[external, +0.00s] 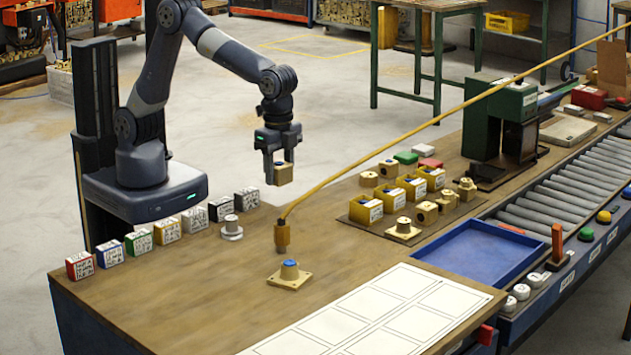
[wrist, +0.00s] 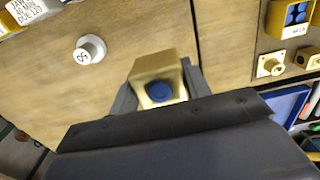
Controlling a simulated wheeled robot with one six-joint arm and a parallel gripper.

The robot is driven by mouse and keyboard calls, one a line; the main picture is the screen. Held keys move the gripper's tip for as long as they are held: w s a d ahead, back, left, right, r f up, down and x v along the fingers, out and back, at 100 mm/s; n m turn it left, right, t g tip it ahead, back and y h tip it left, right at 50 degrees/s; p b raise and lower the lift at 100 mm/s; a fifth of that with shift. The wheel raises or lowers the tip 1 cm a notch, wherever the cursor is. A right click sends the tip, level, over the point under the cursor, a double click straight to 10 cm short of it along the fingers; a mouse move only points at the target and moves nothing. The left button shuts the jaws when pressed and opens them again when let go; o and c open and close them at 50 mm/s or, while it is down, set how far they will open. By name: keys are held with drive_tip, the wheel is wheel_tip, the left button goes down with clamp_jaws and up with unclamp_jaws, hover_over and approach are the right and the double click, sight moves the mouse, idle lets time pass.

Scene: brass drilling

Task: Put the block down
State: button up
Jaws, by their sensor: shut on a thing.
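My gripper (external: 281,170) is shut on a brass block (external: 284,174) and holds it in the air above the far edge of the wooden bench. The block also shows between the fingers in the wrist view (wrist: 157,72), with a dark blue round spot on the face toward the camera. The wooden bench top (external: 170,300) lies below and has bare room in front. A sheet with outlined white rectangles (external: 385,310) lies at the bench's front right.
A blue-topped brass flange piece (external: 289,276) stands under a yellow hose's brass nozzle (external: 282,236). A pale round weight (external: 232,229) and several labelled boxes (external: 167,231) line the left. A blue tray (external: 480,250) and several brass parts stand right.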

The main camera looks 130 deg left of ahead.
drive_tip(key=shift+d+f, duration=0.25)
drive_tip(key=shift+f, duration=0.05)
wheel_tip(320, 180, down, 9)
drive_tip(key=shift+f+p, duration=0.1)
drive_tip(key=shift+p, duration=0.5)
drive_tip(key=shift+f, duration=0.15)
drive_tip(key=o, duration=1.4)
drive_tip(key=shift+o, duration=0.2)
wheel_tip(320, 180, up, 12)
drive_tip(key=shift+r+b, duration=0.2)
drive_tip(key=shift+b, duration=0.3)
drive_tip(key=shift+o, duration=0.3)
